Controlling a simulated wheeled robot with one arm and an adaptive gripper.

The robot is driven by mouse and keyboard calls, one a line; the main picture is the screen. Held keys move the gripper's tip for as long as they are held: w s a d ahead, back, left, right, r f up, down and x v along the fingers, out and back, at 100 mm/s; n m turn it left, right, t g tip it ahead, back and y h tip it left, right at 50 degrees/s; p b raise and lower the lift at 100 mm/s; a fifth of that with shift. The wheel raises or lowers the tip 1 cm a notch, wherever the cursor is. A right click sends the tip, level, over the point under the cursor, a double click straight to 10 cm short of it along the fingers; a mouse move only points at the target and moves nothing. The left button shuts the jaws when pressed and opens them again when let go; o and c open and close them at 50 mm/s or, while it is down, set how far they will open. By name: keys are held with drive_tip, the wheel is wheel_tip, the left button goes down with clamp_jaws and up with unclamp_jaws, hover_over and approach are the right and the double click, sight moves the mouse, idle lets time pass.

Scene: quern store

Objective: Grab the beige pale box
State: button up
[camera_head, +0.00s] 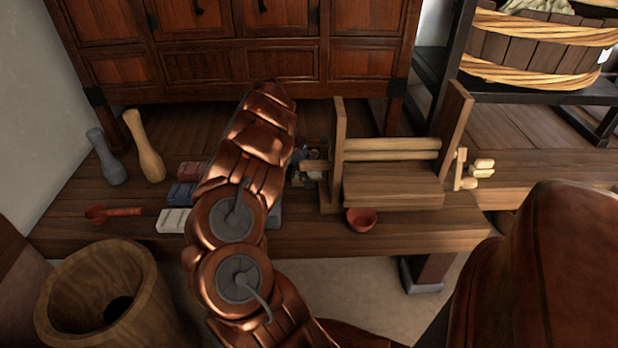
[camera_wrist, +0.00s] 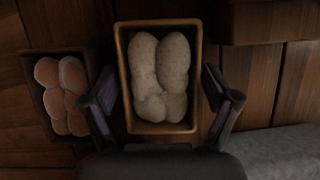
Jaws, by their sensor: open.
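In the wrist view a tan box (camera_wrist: 160,128) with a pale rim lies below my gripper (camera_wrist: 158,72). In the head view my copper arm covers this spot, and I cannot make out the box there.
A darker box (camera_wrist: 45,95) with orange-brown rounded lumps stands close at left. In the head view, a wooden frame (camera_head: 338,160) and red bowl (camera_head: 361,219) stand right of my arm. A white box (camera_head: 173,221) and blue box (camera_head: 182,194) are left.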

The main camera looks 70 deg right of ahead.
drive_tip(key=shift+c, duration=0.2)
drive_tip(key=c, duration=0.9)
drive_tip(key=shift+r, duration=0.25)
